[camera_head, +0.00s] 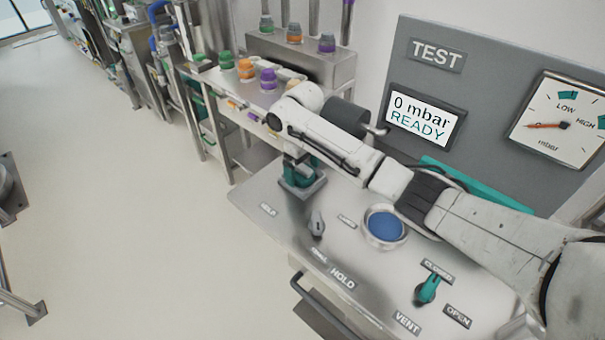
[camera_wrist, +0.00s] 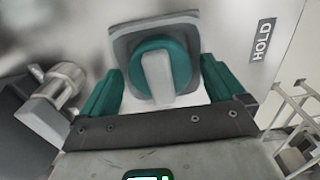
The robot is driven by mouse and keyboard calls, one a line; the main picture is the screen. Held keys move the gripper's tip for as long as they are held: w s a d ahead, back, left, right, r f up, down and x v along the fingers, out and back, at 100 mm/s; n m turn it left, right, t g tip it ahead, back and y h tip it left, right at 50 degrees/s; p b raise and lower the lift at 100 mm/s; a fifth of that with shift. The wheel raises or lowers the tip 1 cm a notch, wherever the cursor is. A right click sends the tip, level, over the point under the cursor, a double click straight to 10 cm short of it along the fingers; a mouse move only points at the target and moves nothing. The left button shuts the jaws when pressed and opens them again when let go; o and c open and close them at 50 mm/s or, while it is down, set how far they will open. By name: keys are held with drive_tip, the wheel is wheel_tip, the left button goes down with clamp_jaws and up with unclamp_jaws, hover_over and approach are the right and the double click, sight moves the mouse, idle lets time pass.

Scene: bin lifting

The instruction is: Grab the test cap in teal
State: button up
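The teal test cap (camera_wrist: 181,58) is round with a pale grey grip bar across its middle. It sits on a grey square base (camera_wrist: 123,48), which also shows in the head view (camera_head: 303,188) at the far left corner of the metal bench. My gripper (camera_wrist: 160,70) is open, with one teal finger on each side of the cap and a narrow gap visible on both sides. In the head view my gripper (camera_head: 298,168) is over the base, partly hidden by my arm, and its teal fingers and the cap are hard to separate.
The bench top (camera_head: 270,228) holds a small grey lever (camera_head: 317,223), a blue round dish (camera_head: 384,227) and a teal valve handle (camera_head: 428,289). Behind stands a grey test panel (camera_head: 480,60). A side table (camera_head: 210,78) carries several coloured caps. Open floor lies left.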

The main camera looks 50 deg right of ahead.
drive_tip(key=c, duration=0.9)
drive_tip(key=shift+c, duration=0.2)
drive_tip(key=shift+r, duration=0.15)
